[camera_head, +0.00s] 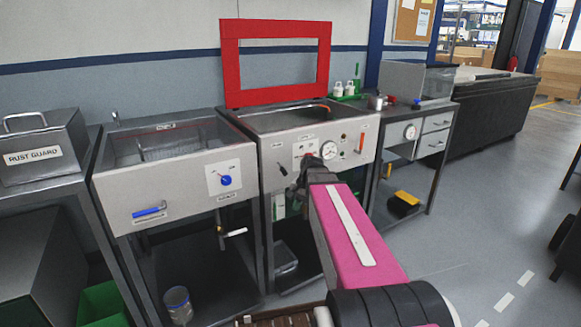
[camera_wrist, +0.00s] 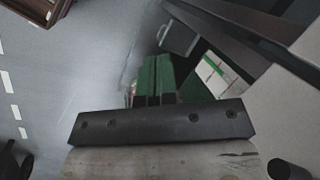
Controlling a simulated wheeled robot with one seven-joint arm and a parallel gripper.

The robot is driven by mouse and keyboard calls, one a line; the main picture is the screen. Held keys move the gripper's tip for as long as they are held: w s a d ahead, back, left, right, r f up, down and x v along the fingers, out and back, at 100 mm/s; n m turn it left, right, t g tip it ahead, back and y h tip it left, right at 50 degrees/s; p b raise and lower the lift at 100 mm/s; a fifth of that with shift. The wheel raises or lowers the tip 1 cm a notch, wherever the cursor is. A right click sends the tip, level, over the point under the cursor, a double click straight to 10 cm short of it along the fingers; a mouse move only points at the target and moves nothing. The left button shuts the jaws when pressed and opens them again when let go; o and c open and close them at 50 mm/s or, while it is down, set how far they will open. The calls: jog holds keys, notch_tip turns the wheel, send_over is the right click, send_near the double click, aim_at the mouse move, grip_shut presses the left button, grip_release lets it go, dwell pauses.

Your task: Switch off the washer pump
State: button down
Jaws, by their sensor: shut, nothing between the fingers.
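The middle steel washer unit has a pale front panel (camera_head: 272,158) with a round gauge (camera_head: 328,149), a small switch plate (camera_head: 304,148), a black lever (camera_head: 282,169) and an orange-red handle (camera_head: 361,143). The labels are too small to read, so I cannot tell which control is the pump's. My gripper (camera_head: 316,172) is in front of this panel's lower edge, and my arm hides part of it. In the wrist view, the green fingers of my gripper (camera_wrist: 153,82) are together with nothing between them. I cannot tell whether they touch the unit.
A left sink unit (camera_head: 160,190) has a blue knob (camera_head: 226,180) and a blue handle (camera_head: 149,212). A red frame (camera_head: 231,65) stands behind the middle unit. A right bench (camera_head: 433,160) has a gauge and drawers. Open floor (camera_head: 490,215) lies to the right.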

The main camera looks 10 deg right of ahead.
jog(key=w+d+r+m+y, duration=0.1)
jog(key=w+d+r+m, duration=0.15)
jog(key=r, duration=0.25)
jog(key=w+d+r+m+y, duration=0.1)
jog(key=w+r, duration=0.3)
jog(key=r, duration=0.2)
jog(key=m+t+y, duration=0.1)
jog(key=m+y, duration=0.1)
jog(key=m, duration=0.1)
send_near(282, 169)
jog(key=d+f+x, duration=0.1)
jog(key=x, duration=0.6)
jog(key=shift+s, duration=0.15)
jog(key=shift+a+f+n+t+y, duration=0.15)
jog(key=shift+f+t, duration=0.1)
jog(key=shift+f, duration=0.25)
jog(key=shift+a+f+n+t+y, duration=0.15)
jog(key=shift+f+t, duration=0.1)
jog(key=shift+f, duration=0.25)
jog(key=shift+d, duration=0.1)
jog(key=shift+r, duration=0.1)
